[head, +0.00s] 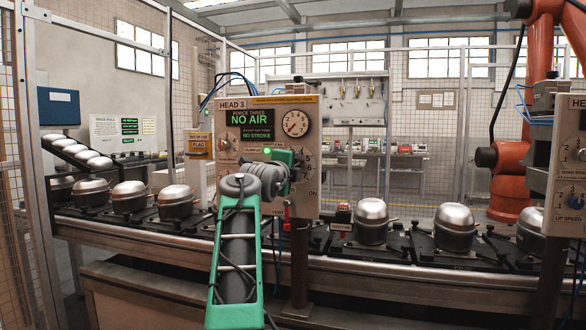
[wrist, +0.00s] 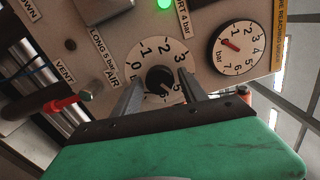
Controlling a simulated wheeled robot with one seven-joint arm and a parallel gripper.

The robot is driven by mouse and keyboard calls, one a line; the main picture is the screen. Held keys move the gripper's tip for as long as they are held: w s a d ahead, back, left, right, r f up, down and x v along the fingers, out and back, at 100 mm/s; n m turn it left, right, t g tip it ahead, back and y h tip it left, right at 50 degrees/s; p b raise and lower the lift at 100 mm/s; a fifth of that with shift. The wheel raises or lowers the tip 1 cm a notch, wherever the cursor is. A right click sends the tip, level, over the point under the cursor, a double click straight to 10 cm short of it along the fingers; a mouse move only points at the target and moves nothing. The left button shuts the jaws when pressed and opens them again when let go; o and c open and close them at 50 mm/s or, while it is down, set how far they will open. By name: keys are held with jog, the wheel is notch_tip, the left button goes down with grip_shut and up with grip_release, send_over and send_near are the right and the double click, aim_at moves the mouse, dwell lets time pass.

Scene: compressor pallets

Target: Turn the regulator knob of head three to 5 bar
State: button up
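The HEAD 3 panel (head: 245,140) stands in the middle of the head view; its screen reads "NO AIR". The black regulator knob (wrist: 160,80) sits on a white numbered dial in the wrist view; its pale pointer mark slants toward the lower right, and the number it meets is hard to read. My gripper (wrist: 162,78) faces the dial, one finger on each side of the knob. The fingers look slightly apart from it; contact is unclear. In the head view, my gripper (head: 296,166) hides the knob. The gauge (head: 296,123) also shows in the wrist view (wrist: 236,46), its red needle at the low end.
A red-handled lever (wrist: 68,103) by the VENT and AIR labels lies left of the dial; it hangs under the panel in the head view (head: 286,218). Compressors (head: 372,222) line the conveyor. An orange robot arm (head: 520,150) and another panel (head: 567,165) stand to the right.

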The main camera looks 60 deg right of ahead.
jog(key=shift+o, duration=0.7)
jog(key=s+a+b, duration=0.1)
jog(key=a, duration=0.6)
jog(key=shift+a+b, duration=0.35)
jog(key=shift+a, duration=0.05)
